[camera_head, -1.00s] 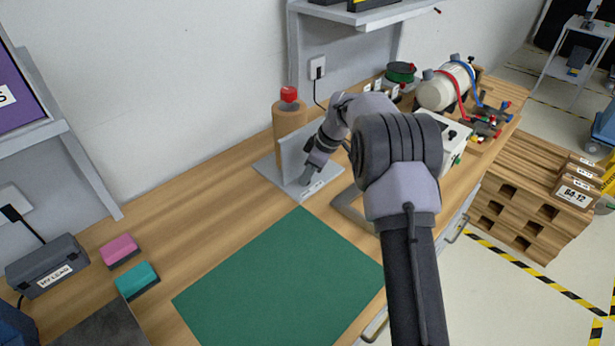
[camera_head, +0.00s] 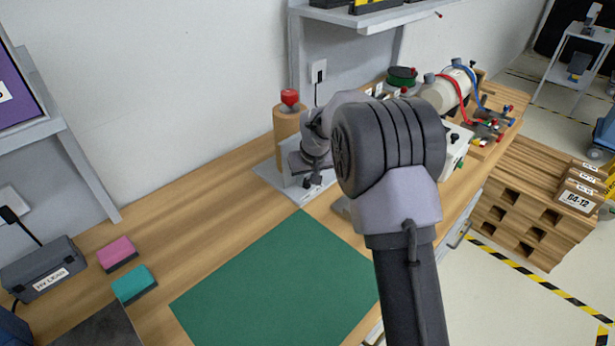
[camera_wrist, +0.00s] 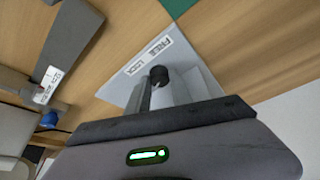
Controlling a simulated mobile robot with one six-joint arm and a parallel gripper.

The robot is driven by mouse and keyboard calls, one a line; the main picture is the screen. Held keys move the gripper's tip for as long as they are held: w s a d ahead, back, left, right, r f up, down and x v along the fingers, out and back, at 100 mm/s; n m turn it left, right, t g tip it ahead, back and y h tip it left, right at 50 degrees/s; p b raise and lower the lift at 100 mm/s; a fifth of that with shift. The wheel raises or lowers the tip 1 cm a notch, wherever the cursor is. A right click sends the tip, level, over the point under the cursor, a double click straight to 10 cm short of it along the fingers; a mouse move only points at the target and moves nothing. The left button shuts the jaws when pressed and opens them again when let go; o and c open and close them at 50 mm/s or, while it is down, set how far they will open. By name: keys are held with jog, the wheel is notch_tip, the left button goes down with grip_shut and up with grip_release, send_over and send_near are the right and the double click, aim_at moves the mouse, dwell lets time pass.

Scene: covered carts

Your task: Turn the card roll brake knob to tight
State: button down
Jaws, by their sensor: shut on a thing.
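A brown card roll (camera_head: 287,132) with a red knob (camera_head: 290,98) on top stands on a light grey base plate (camera_head: 267,170). In the wrist view a small black knob (camera_wrist: 158,72) is at the end of my gripper, beside a label (camera_wrist: 148,53) on the plate that seems to read FREE and LOCK. My gripper (camera_head: 312,178) is low over the front of the plate, in front of the roll, and shut on the black knob. My wrist hides much of the plate and the knob's pointing direction cannot be read.
A green mat (camera_head: 280,275) lies clear in front of the plate. A pink block (camera_head: 117,252) and a teal block (camera_head: 134,284) lie at the left. A white cylinder (camera_head: 446,90) with red and blue hoses stands at the back right. A shelf (camera_head: 360,20) overhangs behind.

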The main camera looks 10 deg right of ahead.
jog(key=shift+a+m+h, duration=0.1)
jog(key=shift+m+h, duration=0.7)
jog(key=shift+m, duration=1.3)
jog(key=c, duration=1.1)
grip_release()
jog(key=shift+c, duration=0.2)
